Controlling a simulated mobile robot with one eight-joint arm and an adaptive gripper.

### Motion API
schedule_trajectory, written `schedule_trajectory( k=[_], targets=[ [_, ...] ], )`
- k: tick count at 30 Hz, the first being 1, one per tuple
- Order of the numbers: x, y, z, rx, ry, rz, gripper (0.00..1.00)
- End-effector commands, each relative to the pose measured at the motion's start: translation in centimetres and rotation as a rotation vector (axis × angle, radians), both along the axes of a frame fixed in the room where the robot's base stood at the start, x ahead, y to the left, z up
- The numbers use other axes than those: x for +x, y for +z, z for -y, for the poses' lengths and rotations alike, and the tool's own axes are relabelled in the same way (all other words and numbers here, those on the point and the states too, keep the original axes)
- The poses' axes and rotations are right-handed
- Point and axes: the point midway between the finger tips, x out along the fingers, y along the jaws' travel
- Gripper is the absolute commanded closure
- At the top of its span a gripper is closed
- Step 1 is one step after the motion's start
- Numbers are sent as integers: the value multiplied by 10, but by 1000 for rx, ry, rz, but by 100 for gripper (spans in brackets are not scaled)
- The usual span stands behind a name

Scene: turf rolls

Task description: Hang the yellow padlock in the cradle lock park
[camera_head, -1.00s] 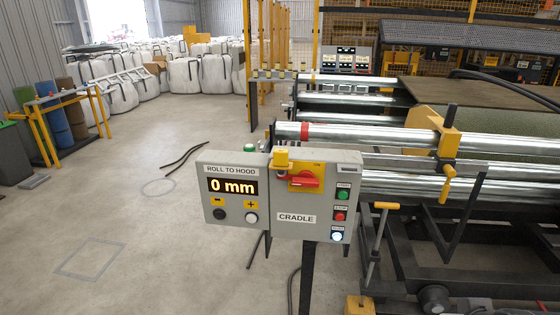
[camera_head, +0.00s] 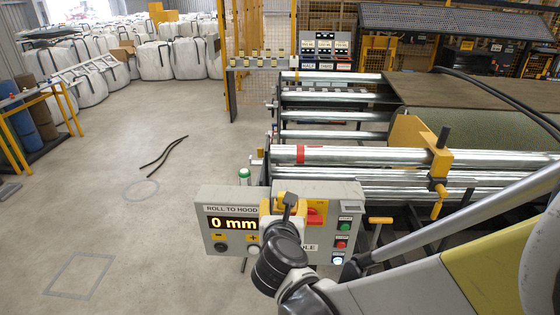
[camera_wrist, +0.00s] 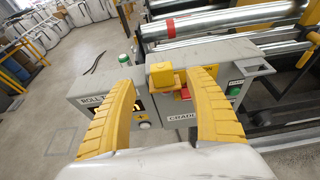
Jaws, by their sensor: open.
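The yellow padlock (camera_wrist: 162,75) shows as a small yellow block at the top edge of the grey cradle control box (camera_wrist: 212,60). In the wrist view my gripper (camera_wrist: 166,100) is open, with one yellow finger on each side of the padlock's position in the picture. The fingers look nearer to the camera than the padlock, and I cannot tell if they touch it. In the head view my gripper (camera_head: 283,207) covers the padlock and the middle of the box. The cradle lock park cannot be made out for certain.
The red switch handle (camera_head: 315,216) on its yellow plate is close beside my gripper. The roll-to-hood display (camera_head: 233,223) reads 0 mm. Steel rollers (camera_head: 345,153) lie behind the box. The floor to the left is mostly clear, with a dark hose (camera_head: 165,152).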

Motion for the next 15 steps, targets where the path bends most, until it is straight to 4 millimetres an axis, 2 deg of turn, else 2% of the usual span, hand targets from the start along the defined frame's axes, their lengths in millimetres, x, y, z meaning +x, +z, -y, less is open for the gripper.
schedule_trajectory(
  k=[3,11,15],
  targets=[
    [17,-8,1,2,-3,-1,37],
    [34,-16,3,4,-4,-1,37],
    [54,-28,5,6,-5,-2,37]
  ],
)
